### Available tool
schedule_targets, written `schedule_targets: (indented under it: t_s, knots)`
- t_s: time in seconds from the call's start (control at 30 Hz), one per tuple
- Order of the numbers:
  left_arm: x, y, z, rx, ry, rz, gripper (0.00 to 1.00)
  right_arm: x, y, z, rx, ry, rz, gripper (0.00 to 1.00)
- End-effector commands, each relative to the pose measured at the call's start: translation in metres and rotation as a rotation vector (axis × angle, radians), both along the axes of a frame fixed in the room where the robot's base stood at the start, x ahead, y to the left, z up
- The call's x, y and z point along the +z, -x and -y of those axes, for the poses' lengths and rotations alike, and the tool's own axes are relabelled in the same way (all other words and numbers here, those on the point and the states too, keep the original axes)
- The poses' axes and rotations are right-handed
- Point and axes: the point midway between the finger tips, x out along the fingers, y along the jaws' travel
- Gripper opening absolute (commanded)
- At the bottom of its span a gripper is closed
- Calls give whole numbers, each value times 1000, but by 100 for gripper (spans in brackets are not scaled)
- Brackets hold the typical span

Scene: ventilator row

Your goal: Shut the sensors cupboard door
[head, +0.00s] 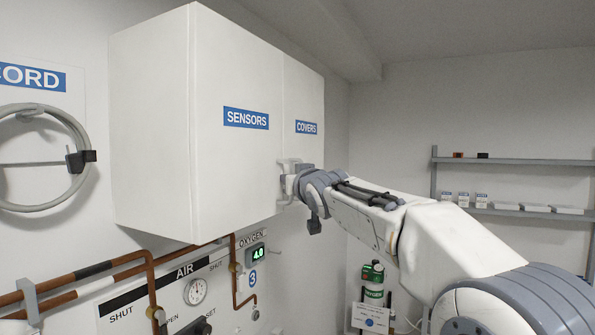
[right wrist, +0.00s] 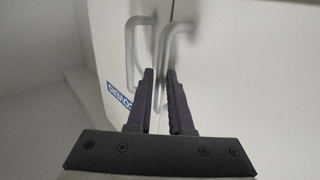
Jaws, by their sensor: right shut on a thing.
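The sensors cupboard door (head: 235,165) is the wide white front panel with the blue SENSORS label (head: 246,118) in the head view. It looks flush or nearly flush with the covers door (head: 303,90) to its right; I cannot tell whether a small gap is left. My right gripper (head: 288,183) is at the handles by the seam, low on the doors. In the right wrist view, my right gripper (right wrist: 161,76) is shut on the sensors door handle (right wrist: 174,28), a grey bar between its fingers. My left gripper is not in view.
The covers door handle (right wrist: 128,48) is close beside my fingers in the right wrist view. Below the cupboard are copper pipes (head: 150,300) and a gauge (head: 195,291). A shelf (head: 520,162) and a green oxygen cylinder (head: 372,282) stand to the right.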

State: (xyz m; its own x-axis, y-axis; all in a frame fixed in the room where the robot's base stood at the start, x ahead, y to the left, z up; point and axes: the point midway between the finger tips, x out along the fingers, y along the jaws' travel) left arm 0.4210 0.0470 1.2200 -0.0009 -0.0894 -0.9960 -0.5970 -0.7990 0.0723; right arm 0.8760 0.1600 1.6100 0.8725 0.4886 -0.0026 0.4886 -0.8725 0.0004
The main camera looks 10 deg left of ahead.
Motion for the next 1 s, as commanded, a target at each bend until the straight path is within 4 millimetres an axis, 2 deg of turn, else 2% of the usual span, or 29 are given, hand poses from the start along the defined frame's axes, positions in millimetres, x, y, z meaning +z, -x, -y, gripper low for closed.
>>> schedule_targets:
  t_s: [0.03,0.5,0.53,0.57,1.0]
  knots:
    - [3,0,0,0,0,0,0,-3,1,-5,9,4,-6,0]
    - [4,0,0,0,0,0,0,-4,2,-5,13,1,-3,0]
    - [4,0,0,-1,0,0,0,-4,2,-5,13,1,-3,31]
    - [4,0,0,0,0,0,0,-4,2,-5,13,1,-3,42]
    - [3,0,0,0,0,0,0,-3,2,-3,11,0,-1,44]
